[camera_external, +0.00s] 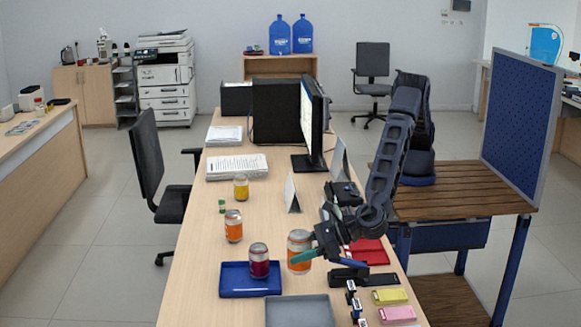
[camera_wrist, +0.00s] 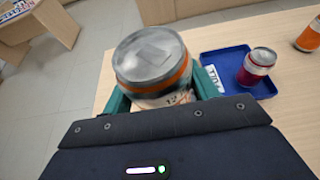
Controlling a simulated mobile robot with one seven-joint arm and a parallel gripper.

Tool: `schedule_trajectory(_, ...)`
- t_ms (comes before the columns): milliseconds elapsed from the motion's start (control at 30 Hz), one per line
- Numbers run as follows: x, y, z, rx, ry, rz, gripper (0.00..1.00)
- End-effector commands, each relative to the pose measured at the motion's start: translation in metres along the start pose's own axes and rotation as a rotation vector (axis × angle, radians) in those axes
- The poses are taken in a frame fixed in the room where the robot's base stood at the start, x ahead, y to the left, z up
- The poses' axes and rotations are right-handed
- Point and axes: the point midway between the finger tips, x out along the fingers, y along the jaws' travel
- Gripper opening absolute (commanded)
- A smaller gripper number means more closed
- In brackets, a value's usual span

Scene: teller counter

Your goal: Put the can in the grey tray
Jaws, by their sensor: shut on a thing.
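My gripper (camera_external: 305,257) is shut on an orange can (camera_external: 299,243) with a silver lid. In the wrist view the same can (camera_wrist: 150,62) sits upright or nearly so between the green fingertips (camera_wrist: 163,92). The grey tray (camera_external: 300,312) lies at the near end of the counter, below and in front of the held can in the outside view. The can is outside that tray. Whether the can's base touches the counter is hard to tell. The grey tray does not show in the wrist view.
A blue tray (camera_external: 232,290) holding a dark red can (camera_external: 259,262) lies just left of the held can. Another orange can (camera_external: 233,227) and a yellow can (camera_external: 241,187) stand farther back. A red tray (camera_external: 372,252), pads and stamps lie to the right.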

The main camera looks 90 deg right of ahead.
Motion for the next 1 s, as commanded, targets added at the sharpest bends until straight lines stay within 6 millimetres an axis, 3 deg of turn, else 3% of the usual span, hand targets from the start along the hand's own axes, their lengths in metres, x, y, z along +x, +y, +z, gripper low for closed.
schedule_trajectory(500, 0.042, -0.001, -0.102, -0.002, 0.001, -0.002, 0.25)
schedule_trajectory(1000, 0.06, -0.001, -0.143, 0.0, 0.001, -0.002, 0.25)
